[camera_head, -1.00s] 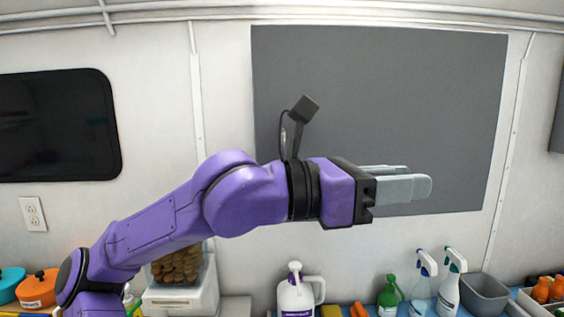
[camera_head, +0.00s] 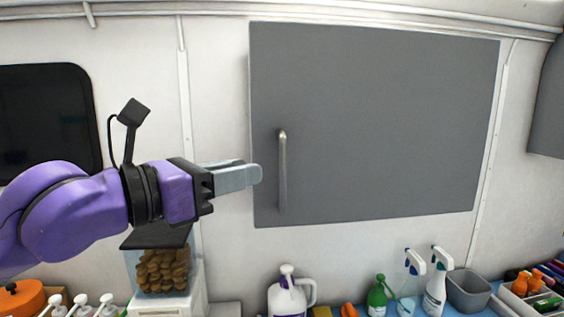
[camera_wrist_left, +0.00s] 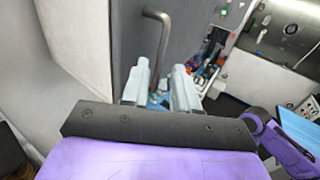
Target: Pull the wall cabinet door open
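The grey wall cabinet door (camera_head: 390,120) is flat and looks shut. Its vertical metal bar handle (camera_head: 283,170) is near the left edge. The door (camera_wrist_left: 110,25) and handle (camera_wrist_left: 157,32) also show in the left wrist view. My left gripper (camera_head: 254,171) points right in the head view, its fingertips just left of the handle and apart from it in the picture. In the left wrist view the two fingers (camera_wrist_left: 162,78) stand apart with an empty gap, and the handle is beyond them. My right gripper is not in view.
Below the cabinet stand a white jug (camera_head: 287,298), spray bottles (camera_head: 437,285) and a grey bin (camera_head: 468,291). A clear container of brown treats (camera_head: 162,270) is below my left wrist. A black screen (camera_head: 45,118) hangs at left.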

